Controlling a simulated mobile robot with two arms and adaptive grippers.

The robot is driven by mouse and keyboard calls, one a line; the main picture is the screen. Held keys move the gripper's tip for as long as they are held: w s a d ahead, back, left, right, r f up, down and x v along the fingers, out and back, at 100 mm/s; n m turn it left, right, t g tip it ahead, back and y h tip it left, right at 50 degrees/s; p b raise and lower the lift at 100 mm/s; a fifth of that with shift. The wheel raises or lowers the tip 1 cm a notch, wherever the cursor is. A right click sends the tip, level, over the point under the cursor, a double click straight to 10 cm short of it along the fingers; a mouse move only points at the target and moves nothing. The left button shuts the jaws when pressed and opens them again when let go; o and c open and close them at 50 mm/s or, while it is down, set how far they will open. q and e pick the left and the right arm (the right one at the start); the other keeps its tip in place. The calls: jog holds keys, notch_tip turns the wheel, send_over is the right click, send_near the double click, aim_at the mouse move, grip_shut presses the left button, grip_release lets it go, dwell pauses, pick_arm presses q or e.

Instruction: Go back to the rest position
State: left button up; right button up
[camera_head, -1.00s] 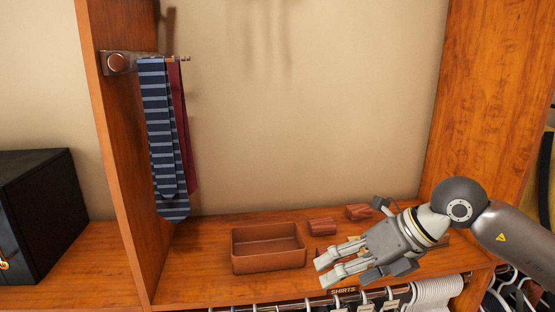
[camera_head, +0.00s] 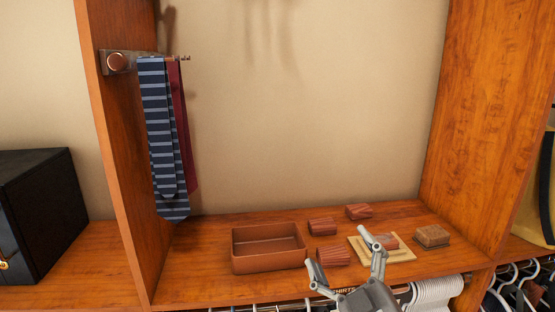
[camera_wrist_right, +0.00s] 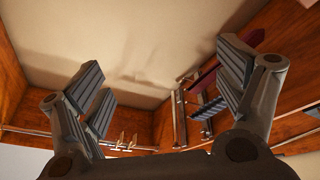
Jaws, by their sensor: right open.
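My right gripper (camera_head: 345,262) is at the bottom of the head view, in front of the shelf's front edge, its fingers pointing up. Its jaws are spread apart with nothing between them; they also show open and empty in the right wrist view (camera_wrist_right: 165,95). The gripper partly covers a light tray (camera_head: 402,256) and a reddish-brown piece on it. My left gripper is not in the head view.
An empty brown box (camera_head: 268,262) stands on the wooden shelf (camera_head: 200,283). Several ridged reddish rolls (camera_head: 322,226) and a small brown block (camera_head: 432,236) lie to its right. Ties (camera_head: 163,140) hang at left. A dark box (camera_head: 40,210) stands far left. Hangers hang below.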

jog(key=s+d+f+m+g+h, duration=0.2)
jog(key=s+d+f+m+g, duration=0.1)
jog(key=f, duration=0.4)
jog(key=s+d+f+m+g+h, duration=0.2)
jog(key=s+d+f+g, duration=0.1)
jog(key=f, duration=0.5)
jog(key=s+d+f+m+g+h, duration=0.2)
jog(key=f+m+g+h, duration=0.1)
jog(key=f, duration=0.4)
jog(key=s+d+f+m+g+y, duration=0.1)
jog(key=s+f+g, duration=0.4)
jog(key=s, duration=0.5)
jog(key=s+f+g, duration=0.3)
jog(key=s+f, duration=0.4)
jog(key=s, duration=0.3)
notch_tip(320, 180, down, 26)
jog(key=g, duration=0.1)
jog(key=s+d+f+g, duration=0.1)
jog(key=s+d+f, duration=0.2)
jog(key=s+f, duration=1.3)
jog(key=shift+s, duration=0.55)
